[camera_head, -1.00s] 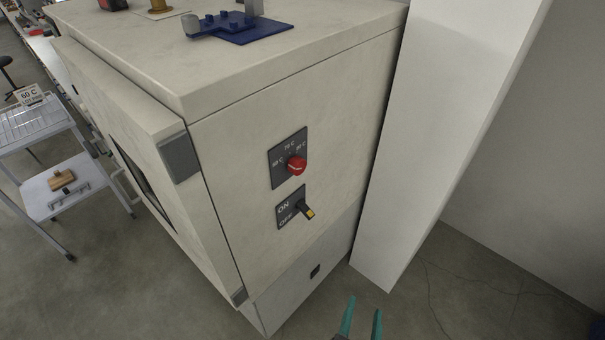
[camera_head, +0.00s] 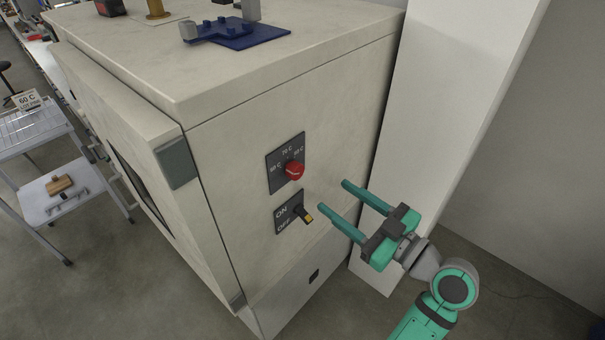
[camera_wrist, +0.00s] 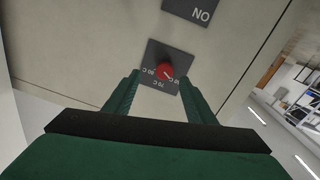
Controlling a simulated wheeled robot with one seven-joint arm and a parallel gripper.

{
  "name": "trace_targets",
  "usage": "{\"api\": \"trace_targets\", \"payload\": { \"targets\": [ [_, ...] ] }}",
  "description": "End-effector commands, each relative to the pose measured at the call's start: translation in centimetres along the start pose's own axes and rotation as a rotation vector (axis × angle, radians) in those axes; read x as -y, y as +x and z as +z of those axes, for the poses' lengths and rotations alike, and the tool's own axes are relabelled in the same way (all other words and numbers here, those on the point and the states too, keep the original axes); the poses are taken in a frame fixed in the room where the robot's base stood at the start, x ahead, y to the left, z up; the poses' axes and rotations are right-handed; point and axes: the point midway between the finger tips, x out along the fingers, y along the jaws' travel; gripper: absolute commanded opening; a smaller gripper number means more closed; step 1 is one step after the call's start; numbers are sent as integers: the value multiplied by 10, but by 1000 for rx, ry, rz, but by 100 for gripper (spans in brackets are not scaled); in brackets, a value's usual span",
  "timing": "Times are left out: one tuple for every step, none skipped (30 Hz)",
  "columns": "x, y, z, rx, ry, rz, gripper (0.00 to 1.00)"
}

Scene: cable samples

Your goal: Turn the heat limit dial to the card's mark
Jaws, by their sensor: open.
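The heat limit dial (camera_head: 294,171) is a red knob on a dark plate marked 60 C, 70 C and a third value on the cabinet's side. Its light pointer line is too small to read surely. In the wrist view the dial (camera_wrist: 165,72) appears beyond and between my fingers. The card (camera_head: 27,100) reads 60 C and stands on the trolley at the left. My gripper (camera_head: 332,195) is open and empty, its teal fingers pointing at the cabinet, to the right of and a little below the dial, apart from it.
A white pillar (camera_head: 440,110) stands close behind my gripper. The trolley (camera_head: 50,200) holds a brown block. A blue fixture (camera_head: 240,35) lies on the cabinet top.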

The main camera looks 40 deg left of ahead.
Motion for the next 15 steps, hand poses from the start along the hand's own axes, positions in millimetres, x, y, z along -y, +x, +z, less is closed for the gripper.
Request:
{"api": "trace_targets", "payload": {
  "targets": [
    [1, 0, -8, -2, -26, -24, 50],
    [2, 0, -10, -3, -36, -38, 50],
    [3, 0, -13, -5, -48, -50, 50],
    [4, 1, -15, -5, -55, -57, 50],
    [4, 2, -16, -6, -60, -62, 50],
    [5, 4, -17, -6, -63, -68, 50],
    [6, 6, -17, -6, -64, -70, 50],
    [6, 8, -17, -7, -65, -72, 50],
    [7, 12, -17, -7, -64, -73, 50],
    [7, 16, -17, -7, -64, -73, 50],
    [7, 20, -17, -6, -64, -72, 50],
    [8, 26, -17, -6, -64, -71, 50],
    [8, 32, -17, -7, -64, -72, 50],
    [8, 37, -17, -6, -63, -71, 50],
    [8, 43, -17, -6, -63, -69, 50]
  ]
}}
